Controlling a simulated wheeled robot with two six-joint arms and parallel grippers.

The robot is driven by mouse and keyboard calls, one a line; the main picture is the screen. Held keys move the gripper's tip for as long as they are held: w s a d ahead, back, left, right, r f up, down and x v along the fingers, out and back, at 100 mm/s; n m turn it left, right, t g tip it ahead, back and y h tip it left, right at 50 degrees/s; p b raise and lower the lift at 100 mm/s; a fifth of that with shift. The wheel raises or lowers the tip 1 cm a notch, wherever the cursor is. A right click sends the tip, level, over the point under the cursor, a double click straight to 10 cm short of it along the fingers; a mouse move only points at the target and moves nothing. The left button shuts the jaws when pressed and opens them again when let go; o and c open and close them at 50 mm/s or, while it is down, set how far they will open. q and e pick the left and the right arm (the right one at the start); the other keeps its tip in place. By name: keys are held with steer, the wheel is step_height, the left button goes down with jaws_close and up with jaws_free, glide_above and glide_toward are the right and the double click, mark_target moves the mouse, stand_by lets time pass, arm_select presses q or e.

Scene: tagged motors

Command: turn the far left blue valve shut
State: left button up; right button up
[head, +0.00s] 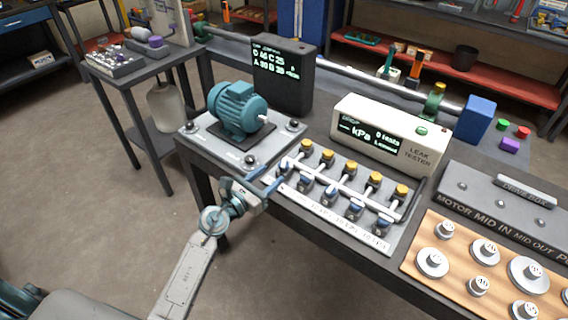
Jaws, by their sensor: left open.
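A grey manifold board (405,232) on the bench holds white pipes with a row of yellow-topped valves (350,168) behind and a row of blue valves (330,196) in front. The far left blue valve (284,168) is at the row's left end, partly hidden by my fingers; its handle angle cannot be made out. My left gripper (275,174) is open at the board's left front edge, its two blue fingers pointing at this valve. Whether they touch it cannot be told. My right gripper is not in view.
A teal motor (238,108) on a plate stands just left of the board. A leak tester (385,130) stands behind it. A wooden board with several weights (432,262) and a grey drive box (500,200) lie to the right. The floor in front is clear.

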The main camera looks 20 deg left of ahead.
mark_target(280, 167)
arm_select(q)
steer(key=x, duration=0.6)
steer(key=shift+p, duration=0.3)
steer(key=shift+w+d, duration=0.3)
steer(key=shift+w, duration=0.3)
